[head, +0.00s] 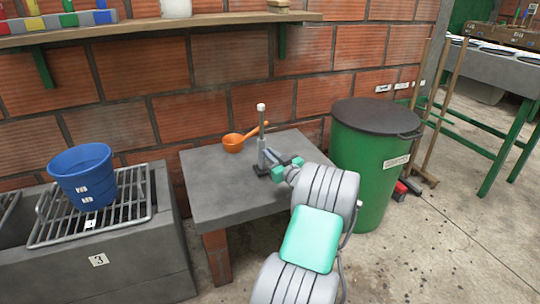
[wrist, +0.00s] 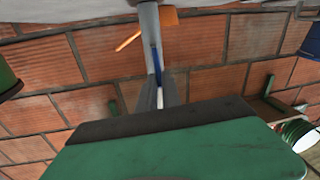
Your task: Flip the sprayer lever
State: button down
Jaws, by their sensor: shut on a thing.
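The sprayer (head: 262,140) stands upright on the grey concrete table, a slim grey post with a pale knob on top. It also shows in the wrist view (wrist: 149,25) as a grey post beyond my fingers. My gripper (head: 272,158) comes in from the front right, low beside the post. In the wrist view, my gripper's fingers (wrist: 158,88) are close together on a thin part at the post, which I take to be the sprayer lever. The fingers and wrist hide most of the lever, so its exact angle cannot be told.
An orange ladle (head: 234,143) lies behind the sprayer on the table (head: 213,190). A green barrel (head: 358,165) with a dark lid stands close at the right. A blue bucket (head: 82,176) sits on a grate at the left. The brick wall is close behind.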

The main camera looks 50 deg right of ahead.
jog(key=p, duration=0.1)
jog(key=r+p, duration=0.1)
jog(key=p, duration=0.1)
jog(key=shift+w+r+g, duration=0.25)
jog(key=shift+r+g, duration=0.05)
jog(key=shift+g, duration=0.1)
jog(key=g+p, duration=0.1)
jog(key=y+p, duration=0.1)
jog(key=p, duration=0.1)
jog(key=shift+w+d+r+g, duration=0.2)
jog(key=shift+w+r+g, duration=0.15)
jog(key=shift+g, duration=0.05)
jog(key=shift+w+d+f+g+y+p, duration=0.2)
jog(key=shift+g+y+p, duration=0.2)
jog(key=shift+p, duration=0.5)
jog(key=shift+f+m, duration=0.25)
jog(key=shift+m, duration=0.05)
jog(key=c, duration=1.5)
grip_release()
